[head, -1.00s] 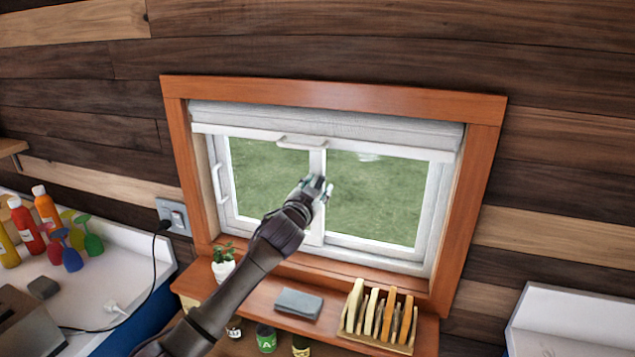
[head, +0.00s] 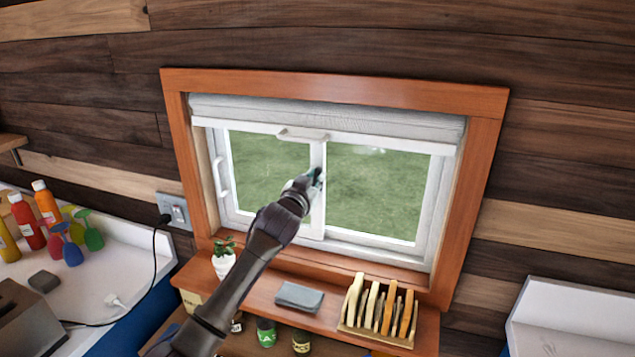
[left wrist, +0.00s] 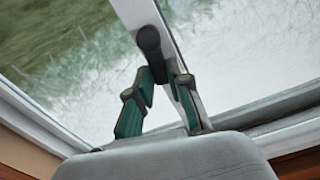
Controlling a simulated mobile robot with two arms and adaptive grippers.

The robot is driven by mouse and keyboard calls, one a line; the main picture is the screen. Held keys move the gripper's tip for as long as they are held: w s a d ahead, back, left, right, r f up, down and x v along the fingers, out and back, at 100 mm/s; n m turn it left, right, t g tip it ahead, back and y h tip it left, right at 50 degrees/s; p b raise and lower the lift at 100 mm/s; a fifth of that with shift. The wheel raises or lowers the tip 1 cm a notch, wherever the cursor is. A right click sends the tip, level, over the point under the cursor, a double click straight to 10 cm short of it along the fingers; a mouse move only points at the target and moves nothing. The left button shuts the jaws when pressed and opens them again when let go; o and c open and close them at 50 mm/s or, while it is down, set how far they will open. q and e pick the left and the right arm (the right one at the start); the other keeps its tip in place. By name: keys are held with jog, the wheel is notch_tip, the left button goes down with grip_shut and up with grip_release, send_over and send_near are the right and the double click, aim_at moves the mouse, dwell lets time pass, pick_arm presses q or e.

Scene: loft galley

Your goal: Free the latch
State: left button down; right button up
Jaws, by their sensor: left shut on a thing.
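The window (head: 318,232) has a white frame with two panes and a middle upright. My left gripper (head: 314,178) is at the middle upright in the head view and hides the latch there. In the left wrist view its green-padded fingers (left wrist: 160,74) converge at the latch's lower end and are shut on it. How far the latch is turned cannot be told. My right gripper is not in view.
A rolled blind (head: 330,118) with a white pull sits above the panes. A white handle (head: 219,177) is on the window's left side. Below, the shelf (head: 255,291) bears a potted plant (head: 223,262), a grey cloth (head: 299,297) and a rack of boards (head: 380,310).

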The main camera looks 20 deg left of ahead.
pick_arm(q)
jog(key=shift+a+n, duration=0.35)
jog(key=shift+n, duration=0.85)
jog(key=c, duration=1.1)
grip_release()
jog(key=s, duration=1.2)
jog(key=shift+a, duration=0.25)
